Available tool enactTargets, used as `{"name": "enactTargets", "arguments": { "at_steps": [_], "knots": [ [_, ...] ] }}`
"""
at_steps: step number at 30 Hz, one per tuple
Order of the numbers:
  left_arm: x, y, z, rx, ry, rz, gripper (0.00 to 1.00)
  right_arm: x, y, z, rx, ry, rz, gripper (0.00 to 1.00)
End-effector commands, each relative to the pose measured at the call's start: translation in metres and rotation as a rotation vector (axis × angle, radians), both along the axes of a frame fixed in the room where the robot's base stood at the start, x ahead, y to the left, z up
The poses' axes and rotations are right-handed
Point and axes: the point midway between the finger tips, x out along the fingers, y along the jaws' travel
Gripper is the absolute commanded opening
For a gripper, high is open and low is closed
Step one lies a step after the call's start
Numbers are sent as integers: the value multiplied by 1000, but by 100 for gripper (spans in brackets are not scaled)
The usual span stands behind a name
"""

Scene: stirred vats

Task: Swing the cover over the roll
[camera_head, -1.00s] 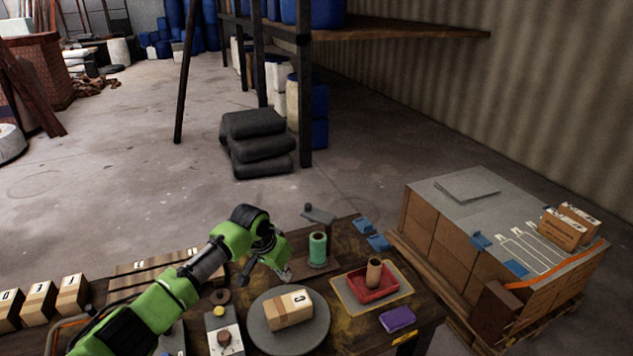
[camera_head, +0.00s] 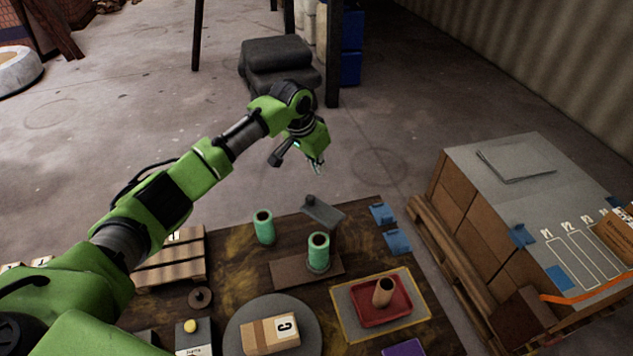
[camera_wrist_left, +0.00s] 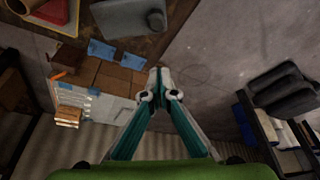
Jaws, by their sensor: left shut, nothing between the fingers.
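A green roll (camera_head: 318,252) stands upright on a brown base plate (camera_head: 290,270) near the table's far edge. The cover (camera_head: 328,214), a grey plate with a dark knob, is just behind the roll, swung off to the side, and the roll's top is open. The cover also shows at the top of the left wrist view (camera_wrist_left: 125,18). My left gripper (camera_head: 319,170) is shut and empty, above and beyond the cover, apart from it. Its fingertips (camera_wrist_left: 160,90) meet in the left wrist view. My right gripper is not in view.
A second green roll (camera_head: 263,227) stands to the left. A round grey turntable (camera_head: 308,318) carries a carton (camera_head: 270,335). A red tray (camera_head: 402,305) holds a brown roll (camera_head: 382,292). Blue pieces (camera_head: 397,241) lie at the right edge. Stacked boxes (camera_head: 470,190) stand right of the table.

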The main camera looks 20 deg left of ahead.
Motion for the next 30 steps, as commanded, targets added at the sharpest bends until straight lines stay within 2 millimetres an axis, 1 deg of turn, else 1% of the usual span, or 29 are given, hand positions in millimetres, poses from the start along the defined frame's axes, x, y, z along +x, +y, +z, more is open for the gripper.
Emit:
{"name": "enactTargets", "arguments": {
  "at_steps": [1,6,9,14,16,21,25,30],
  "knots": [
    [2,-2,-7,0,5,0,0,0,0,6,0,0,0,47],
    [12,-6,-37,-1,4,0,0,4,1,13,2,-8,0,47],
    [16,-8,-51,0,2,1,0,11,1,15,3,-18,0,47],
    [22,-10,-68,2,1,0,0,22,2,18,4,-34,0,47],
    [16,-4,-65,3,0,0,0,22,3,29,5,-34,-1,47],
    [-1,2,-65,3,1,0,0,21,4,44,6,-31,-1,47],
    [-9,5,-66,1,-1,-1,0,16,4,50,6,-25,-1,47],
    [-14,6,-68,0,-1,0,0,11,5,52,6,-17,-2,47]
  ]
}}
